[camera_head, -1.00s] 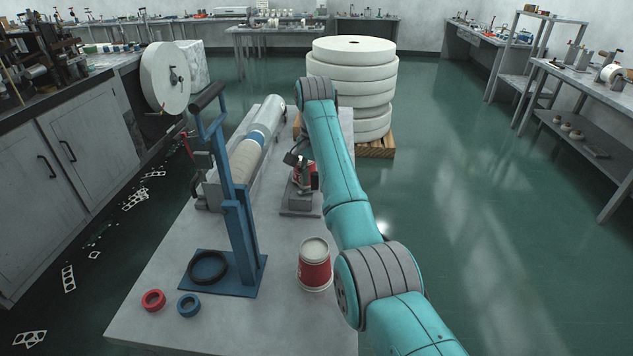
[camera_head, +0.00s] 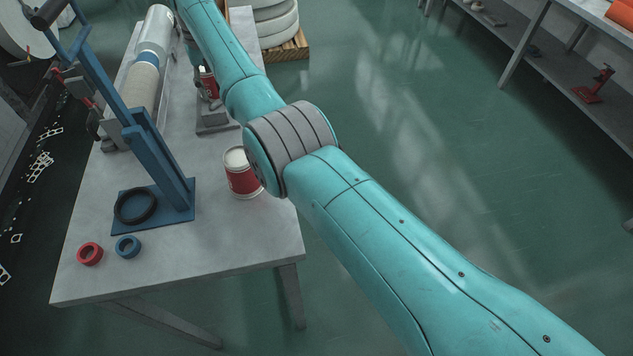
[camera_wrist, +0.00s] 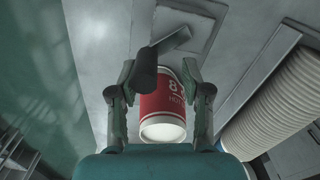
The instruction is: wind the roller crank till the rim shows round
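In the wrist view my gripper (camera_wrist: 160,72) has its two fingers spread apart. A dark cylindrical grip (camera_wrist: 145,73), apparently the crank handle, lies against or just in front of the left finger; contact is unclear. A red cup (camera_wrist: 168,100) with white lettering shows between and beyond the fingers, its pale round end (camera_wrist: 163,129) towards me. In the head view the roller stand (camera_head: 214,120) with a red cup (camera_head: 208,85) in it is partly hidden by my arm, and my gripper is out of sight. I cannot judge how round the rim is.
A second red cup (camera_head: 243,178) stands on the table (camera_head: 200,262) close to my arm. A blue lever stand (camera_head: 160,150) with a black ring (camera_head: 135,206), a red ring (camera_head: 90,254) and a blue ring (camera_head: 128,247) are at left. A long ribbed roll (camera_wrist: 268,112) lies beside the roller.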

